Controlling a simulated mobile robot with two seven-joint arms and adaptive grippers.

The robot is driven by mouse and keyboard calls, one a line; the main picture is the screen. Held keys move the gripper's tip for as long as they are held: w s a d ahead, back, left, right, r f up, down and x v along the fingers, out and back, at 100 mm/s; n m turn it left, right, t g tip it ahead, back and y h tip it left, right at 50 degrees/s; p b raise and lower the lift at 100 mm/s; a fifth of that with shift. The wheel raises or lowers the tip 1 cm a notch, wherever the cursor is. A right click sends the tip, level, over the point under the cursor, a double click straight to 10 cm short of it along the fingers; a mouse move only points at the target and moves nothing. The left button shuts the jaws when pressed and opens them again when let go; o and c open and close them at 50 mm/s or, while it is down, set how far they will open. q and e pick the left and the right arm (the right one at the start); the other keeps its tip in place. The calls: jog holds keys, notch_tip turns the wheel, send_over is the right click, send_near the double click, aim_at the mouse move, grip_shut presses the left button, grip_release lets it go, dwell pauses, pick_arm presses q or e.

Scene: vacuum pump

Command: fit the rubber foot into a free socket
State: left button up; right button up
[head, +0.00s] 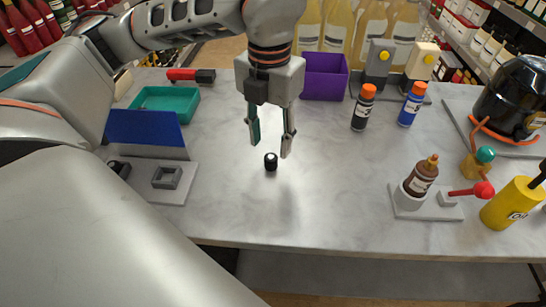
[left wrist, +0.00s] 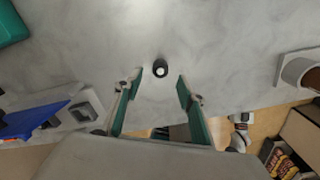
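The rubber foot (head: 271,161) is a small black cylinder standing upright on the marble-look table, with a pale spot on top in the left wrist view (left wrist: 161,68). My left gripper (head: 270,145) points down just above the foot, open and empty; in the left wrist view its fingertips (left wrist: 160,78) lie either side of it. A grey plate with a blue panel (head: 148,131) stands at the left. On it, one square grey socket (head: 167,177) looks empty; another socket (head: 119,169) has something black in it, partly hidden by the panel. My right gripper is not in view.
A teal tray (head: 166,117), a red-handled tool (head: 191,75) and a purple bin (head: 325,76) stand farther back. Two orange-capped bottles (head: 362,107) (head: 411,104), a brown bottle (head: 421,177) in a holder and a yellow can (head: 511,204) are at the right. The table around the foot is clear.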

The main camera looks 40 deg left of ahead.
aim_at(271, 157)
pick_arm(q)
notch_tip(271, 157, down, 3)
jog(key=shift+f, duration=0.1)
jog(key=shift+f+b, duration=0.35)
jog(key=shift+f, duration=0.1)
grip_shut()
jog(key=shift+r, duration=0.1)
jog(key=shift+r, duration=0.6)
notch_tip(271, 157, up, 19)
jog(key=p, duration=0.4)
